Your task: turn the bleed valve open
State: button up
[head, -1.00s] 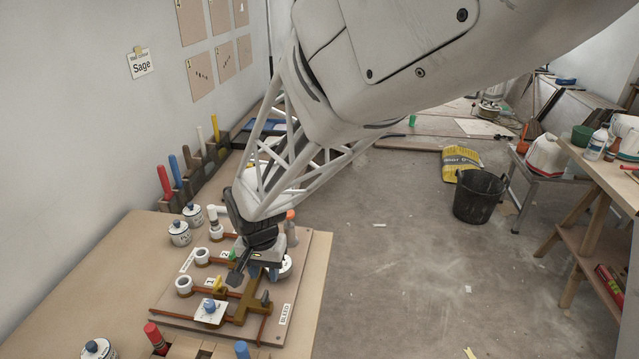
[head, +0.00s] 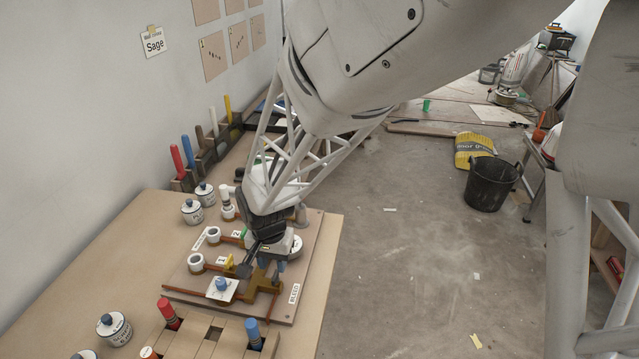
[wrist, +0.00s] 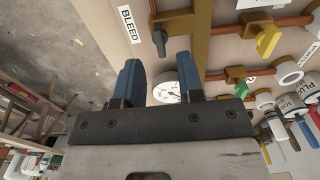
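The pipe board (head: 190,278) lies on the table, with a "BLEED" label (head: 294,293) at its right edge. The label also shows in the wrist view (wrist: 130,25). A small dark grey lever (wrist: 160,41) stands on the brown manifold (wrist: 183,25) next to that label. My gripper (wrist: 158,62) is open, its two blue fingers apart. In the wrist view the lever appears just beyond the fingertips, between them, with no visible contact. In the head view my gripper (head: 273,272) is low over the manifold (head: 261,288) and largely hides the lever.
A yellow handle (wrist: 267,40) and a green handle (wrist: 235,75) sit on nearby pipes. A round gauge (wrist: 166,94) shows between the fingers. A blue knob on a white plate (head: 222,285) is close left of the manifold. Labelled pots (head: 192,211) and a rack with coloured handles (head: 178,160) stand beyond.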

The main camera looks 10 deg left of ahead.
aim_at(275, 275)
jog(key=shift+f, duration=2.25)
grip_shut()
